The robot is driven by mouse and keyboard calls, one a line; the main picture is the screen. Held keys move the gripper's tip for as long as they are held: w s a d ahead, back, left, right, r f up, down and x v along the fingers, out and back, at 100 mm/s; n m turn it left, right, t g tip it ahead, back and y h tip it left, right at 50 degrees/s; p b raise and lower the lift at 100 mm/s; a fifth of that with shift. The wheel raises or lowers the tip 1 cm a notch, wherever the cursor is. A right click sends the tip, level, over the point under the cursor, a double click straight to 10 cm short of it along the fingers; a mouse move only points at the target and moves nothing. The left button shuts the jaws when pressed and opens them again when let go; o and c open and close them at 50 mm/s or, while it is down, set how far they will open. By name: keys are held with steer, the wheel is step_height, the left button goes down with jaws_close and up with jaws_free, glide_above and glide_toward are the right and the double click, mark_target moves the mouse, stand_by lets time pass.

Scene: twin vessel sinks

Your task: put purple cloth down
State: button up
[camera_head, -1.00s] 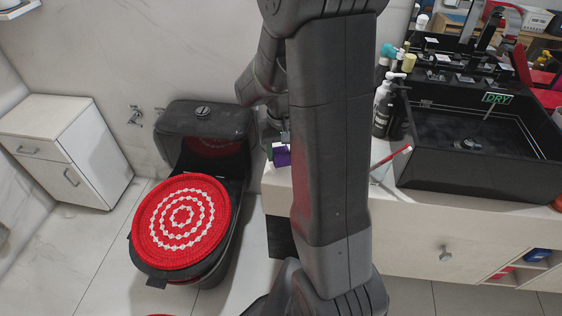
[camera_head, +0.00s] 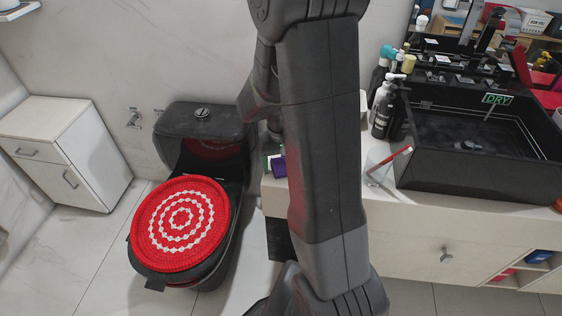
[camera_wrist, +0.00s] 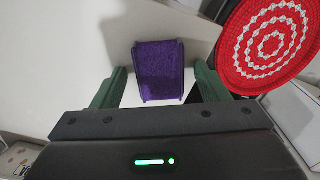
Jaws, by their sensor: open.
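The purple cloth (camera_wrist: 160,70) shows in the wrist view between my gripper's two green fingers, with a narrow gap on each side. My gripper (camera_wrist: 161,76) is open. In the head view, a small part of the purple cloth (camera_head: 279,170) shows at the left end of the pale counter (camera_head: 420,210), beside my arm. My gripper (camera_head: 273,163) is mostly hidden behind my arm there. A pale surface lies beneath the cloth in the wrist view. I cannot tell exactly how it rests on it.
A black toilet (camera_head: 205,130) with a round red-and-white cover (camera_head: 180,222) stands left of the counter. A clear glass (camera_head: 377,168) holding a red-tipped stick, dark bottles (camera_head: 382,112) and a black sink (camera_head: 470,165) are on the right. A white cabinet (camera_head: 70,150) is far left.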

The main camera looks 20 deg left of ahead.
mark_target(281, 165)
steer(key=shift+r, duration=0.1)
step_height(281, 165, up, 12)
steer(key=p, duration=0.1)
steer(key=shift+p, duration=0.3)
step_height(281, 165, down, 13)
steer(key=shift+r+b, duration=0.2)
steer(key=shift+b, duration=0.7)
steer(key=shift+r+p, duration=0.4)
steer(key=shift+r, duration=1.75)
